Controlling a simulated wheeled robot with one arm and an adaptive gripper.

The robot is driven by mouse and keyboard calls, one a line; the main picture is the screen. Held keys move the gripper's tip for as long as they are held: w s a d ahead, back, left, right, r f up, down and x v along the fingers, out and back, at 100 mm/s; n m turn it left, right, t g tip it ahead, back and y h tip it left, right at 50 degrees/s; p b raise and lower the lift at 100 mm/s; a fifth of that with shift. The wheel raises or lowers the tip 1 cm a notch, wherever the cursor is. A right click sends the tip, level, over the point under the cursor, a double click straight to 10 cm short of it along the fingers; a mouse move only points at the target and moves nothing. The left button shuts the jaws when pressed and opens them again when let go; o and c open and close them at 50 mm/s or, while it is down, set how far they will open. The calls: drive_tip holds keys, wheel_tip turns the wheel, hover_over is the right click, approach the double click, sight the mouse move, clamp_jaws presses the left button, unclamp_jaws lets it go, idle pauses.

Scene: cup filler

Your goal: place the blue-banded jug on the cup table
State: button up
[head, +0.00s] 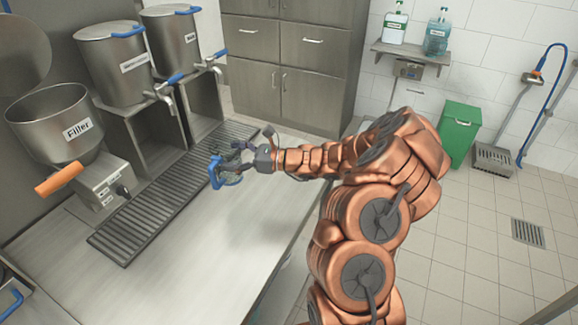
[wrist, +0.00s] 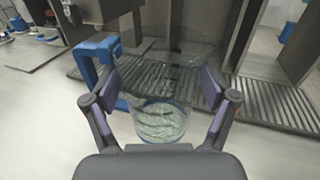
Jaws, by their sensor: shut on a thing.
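The jug (wrist: 165,115) is clear, with a blue handle and a thin blue band near its base. In the wrist view it sits between the two finger pads of my gripper (wrist: 160,88), which is shut on it. The handle is on the left. In the head view, my gripper (head: 248,158) holds the jug by the blue handle's (head: 216,172) right, over the steel counter (head: 205,235) near the drain grate's edge. The jug looks roughly upright. Its height above the counter is hard to tell. Which surface is the cup table is not clear.
A filler machine (head: 60,125) with an orange handle and two steel urns (head: 112,68) with blue-handled taps stand behind the slatted drain grate (head: 140,220). The front counter is bare. A green bin (head: 459,130) stands on the floor at the right.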

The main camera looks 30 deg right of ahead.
drive_tip(key=s+d+f+m+t+h+b, duration=0.1)
drive_tip(key=s+d+m+t+h+b, duration=0.2)
drive_tip(key=d+b, duration=0.55)
drive_tip(key=s+d+f+m+t+h+b, duration=0.1)
drive_tip(key=s+d+h+b, duration=0.1)
drive_tip(key=s+d+b, duration=0.6)
drive_tip(key=s+d+f+m+t+h+b, duration=0.1)
drive_tip(key=d+m+t+h+b, duration=0.15)
drive_tip(key=d+b, duration=0.7)
drive_tip(key=shift+g+h, duration=0.35)
drive_tip(key=shift+g, duration=0.1)
drive_tip(key=shift+w+a+f+p, duration=0.3)
drive_tip(key=shift+w+f, duration=0.6)
drive_tip(key=shift+w, duration=1.7)
drive_tip(key=shift+w+a+f+p, duration=0.15)
drive_tip(key=shift+w+a+f, duration=0.5)
drive_tip(key=shift+w, duration=1.9)
drive_tip(key=shift+w+a+f+p, duration=0.2)
drive_tip(key=shift+w+f, duration=0.9)
drive_tip(key=shift+w, duration=1.5)
drive_tip(key=shift+f, duration=0.1)
drive_tip(key=o, duration=1.3)
